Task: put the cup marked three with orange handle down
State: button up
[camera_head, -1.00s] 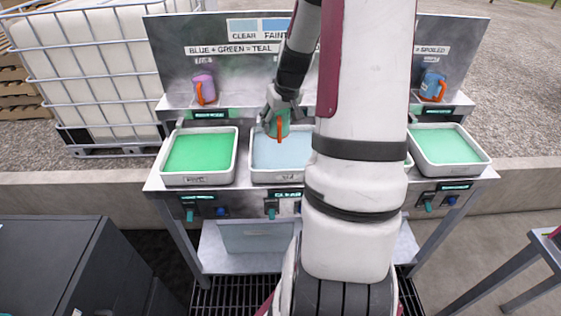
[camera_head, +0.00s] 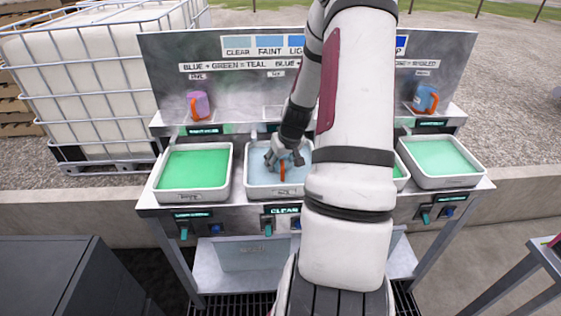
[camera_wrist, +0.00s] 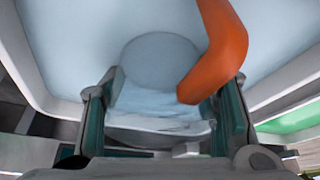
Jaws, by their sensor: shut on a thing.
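My gripper (camera_head: 284,158) is shut on a cup with an orange handle (camera_head: 282,171). The cup is low inside the pale blue tray (camera_head: 249,191), second from the left, and its body is mostly hidden by my gripper and the liquid. In the wrist view the cup (camera_wrist: 160,62) lies between the two fingers, its round mouth showing pale blue like the liquid around it, with the orange handle on the right. The cup's mark cannot be read. I cannot tell whether the cup touches the tray's bottom.
A green-filled tray (camera_head: 157,187) stands left and another (camera_head: 452,183) at far right. My arm hides most of the tray between. A purple cup (camera_head: 198,104) and a blue cup (camera_head: 426,98), both orange-handled, stand on the back shelf. Levers and buttons line the front panel.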

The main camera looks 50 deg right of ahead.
jog(key=o, duration=1.3)
jog(key=shift+f, duration=0.1)
jog(key=shift+c, duration=0.2)
jog(key=p+v, duration=0.2)
jog(key=v, duration=1)
jog(key=w+a+r+n, duration=0.1)
jog(key=a+r+n, duration=0.1)
jog(key=a+r, duration=0.7)
jog(key=a+r+n, duration=0.1)
jog(key=a+r, duration=0.3)
jog(key=a, duration=0.8)
jog(key=s+a+r+n+y, duration=0.1)
jog(key=s+a+r, duration=0.2)
jog(key=s+a, duration=0.3)
jog(key=s+a+r+n+y, duration=0.1)
jog(key=s+a+r, duration=0.1)
jog(key=s+a, duration=0.4)
jog(key=shift+a+r+t, duration=0.3)
jog(key=shift+a+r, duration=0.1)
jog(key=shift+a, duration=0.85)
